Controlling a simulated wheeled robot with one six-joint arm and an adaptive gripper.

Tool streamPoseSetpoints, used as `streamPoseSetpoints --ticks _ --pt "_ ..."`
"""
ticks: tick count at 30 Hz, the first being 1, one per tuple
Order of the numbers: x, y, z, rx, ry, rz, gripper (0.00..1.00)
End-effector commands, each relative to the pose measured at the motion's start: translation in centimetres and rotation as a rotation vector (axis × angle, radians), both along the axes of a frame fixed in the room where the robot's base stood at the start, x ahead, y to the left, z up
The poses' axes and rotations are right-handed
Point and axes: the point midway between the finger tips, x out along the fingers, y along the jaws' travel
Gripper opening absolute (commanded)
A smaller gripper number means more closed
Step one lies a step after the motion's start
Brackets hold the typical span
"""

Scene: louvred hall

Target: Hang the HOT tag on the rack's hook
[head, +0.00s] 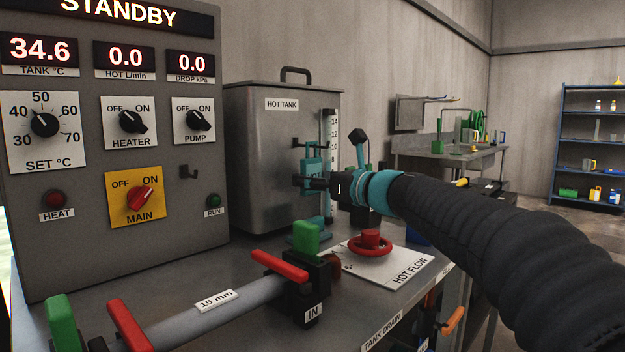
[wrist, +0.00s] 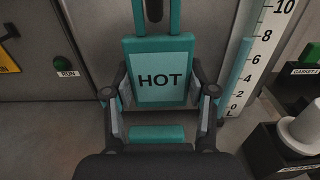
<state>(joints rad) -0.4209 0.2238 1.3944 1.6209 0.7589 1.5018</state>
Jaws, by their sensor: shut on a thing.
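The HOT tag (wrist: 161,80) is a teal plate with a pale face, upright, between the two fingers of my gripper (wrist: 159,98) in the wrist view. My gripper is shut on its sides. In the head view the tag (head: 313,169) is in front of the grey HOT TANK, with my gripper (head: 309,184) across it. A teal foot (head: 318,238) is on the bench below, partly behind a green handle.
The HOT TANK (head: 268,165) and its level scale (head: 330,125) stand close behind the tag. A control panel (head: 75,225) with a small dark hook (head: 188,172) is at left. A red valve wheel (head: 370,244) and a pipe (head: 215,305) with coloured handles are in front.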

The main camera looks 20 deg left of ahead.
Motion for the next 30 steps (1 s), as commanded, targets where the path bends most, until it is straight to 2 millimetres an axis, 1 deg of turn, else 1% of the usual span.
streamPoseSetpoints --ticks 16,30 --pt "0.0 0.0 1.5 0.000 0.000 0.000 0.00" --pt "0.0 -0.1 1.5 0.000 0.000 0.000 0.00"
